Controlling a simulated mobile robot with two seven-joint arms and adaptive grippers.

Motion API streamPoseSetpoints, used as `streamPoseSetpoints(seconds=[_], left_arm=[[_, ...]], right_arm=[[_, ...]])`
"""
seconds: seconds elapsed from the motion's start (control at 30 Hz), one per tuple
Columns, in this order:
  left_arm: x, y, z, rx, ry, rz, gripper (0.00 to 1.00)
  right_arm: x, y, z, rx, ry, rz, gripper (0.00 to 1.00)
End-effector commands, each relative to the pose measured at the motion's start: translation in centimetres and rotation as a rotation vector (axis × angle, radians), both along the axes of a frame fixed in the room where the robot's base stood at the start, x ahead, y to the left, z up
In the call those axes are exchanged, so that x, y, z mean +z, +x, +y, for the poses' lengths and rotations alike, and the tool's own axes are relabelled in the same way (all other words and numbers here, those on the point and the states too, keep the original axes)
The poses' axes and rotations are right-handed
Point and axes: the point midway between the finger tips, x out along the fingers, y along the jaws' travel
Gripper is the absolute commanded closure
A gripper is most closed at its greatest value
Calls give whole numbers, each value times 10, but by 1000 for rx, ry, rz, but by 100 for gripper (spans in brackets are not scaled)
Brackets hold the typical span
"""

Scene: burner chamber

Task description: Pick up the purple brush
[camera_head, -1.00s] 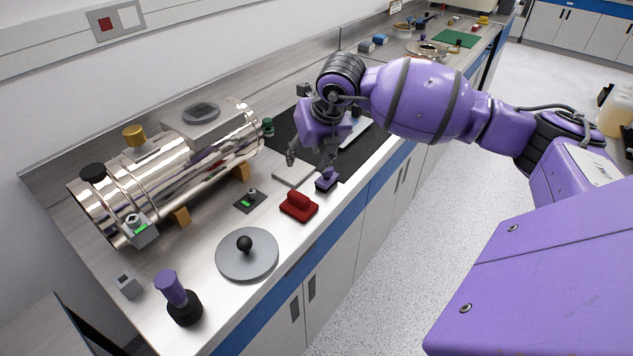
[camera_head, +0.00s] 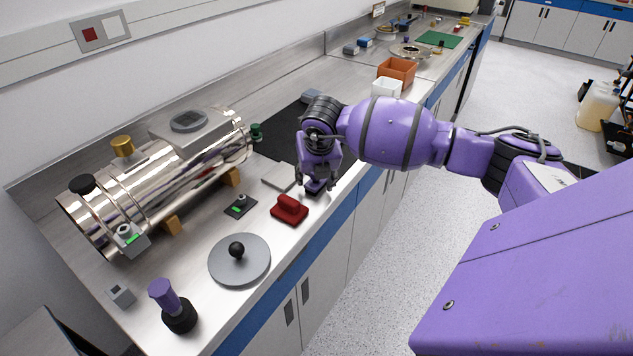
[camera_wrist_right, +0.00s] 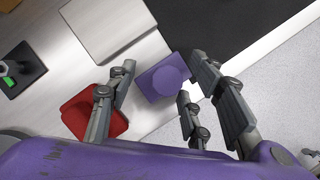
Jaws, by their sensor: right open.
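The purple brush (camera_wrist_right: 164,78) is a small block with a round purple knob, on the steel bench. In the head view only part of the purple brush (camera_head: 314,188) shows under my right gripper (camera_head: 318,184). In the right wrist view my right gripper (camera_wrist_right: 158,82) is open, with one finger on the left of the brush and two on the right. I cannot tell whether any finger touches it. My left gripper is not in view.
A red brush-like block (camera_head: 289,209) sits close beside the purple brush. A flat grey plate (camera_head: 282,177) and a black mat (camera_head: 275,136) lie behind it. A round grey disc (camera_head: 240,262) with a black knob is nearer. The bench's front edge is close.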

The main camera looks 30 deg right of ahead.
Motion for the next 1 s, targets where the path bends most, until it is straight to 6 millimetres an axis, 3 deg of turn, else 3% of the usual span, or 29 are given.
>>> streamPoseSetpoints(seconds=[0.13,0.47,0.83,1.0], left_arm=[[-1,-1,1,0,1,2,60],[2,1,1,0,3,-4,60],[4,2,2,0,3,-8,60],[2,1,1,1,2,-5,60]], right_arm=[[1,0,0,0,0,-1,53],[1,0,0,0,0,-1,96],[3,0,0,0,0,-1,96],[16,2,-1,-1,-2,-5,100]])
